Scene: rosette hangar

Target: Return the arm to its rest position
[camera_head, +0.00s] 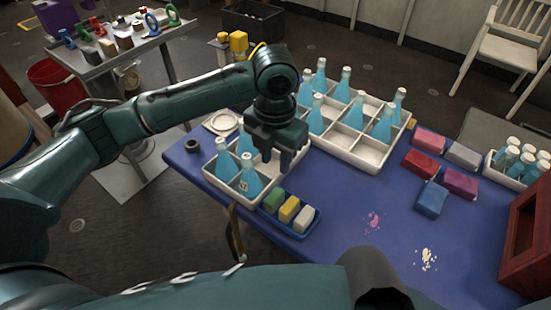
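My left arm (190,103) reaches in from the left, over the blue table (340,215). Its gripper (276,158) points down with two dark fingers apart and nothing seen between them. It hangs at the right side of the small white crate (228,192), which holds several blue bottles, one of them (250,176) just left of the fingers. I cannot tell whether the fingers touch the crate. The larger white crate (357,158), with several blue bottles and some empty cells, stands behind and right of it. My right gripper is not in view.
A blue tray (299,234) with coloured blocks lies in front of the gripper. Several coloured packets, such as a blue one (431,200), lie at the right, near a red wooden box (526,238). The table's front middle is clear except for pink and pale spots.

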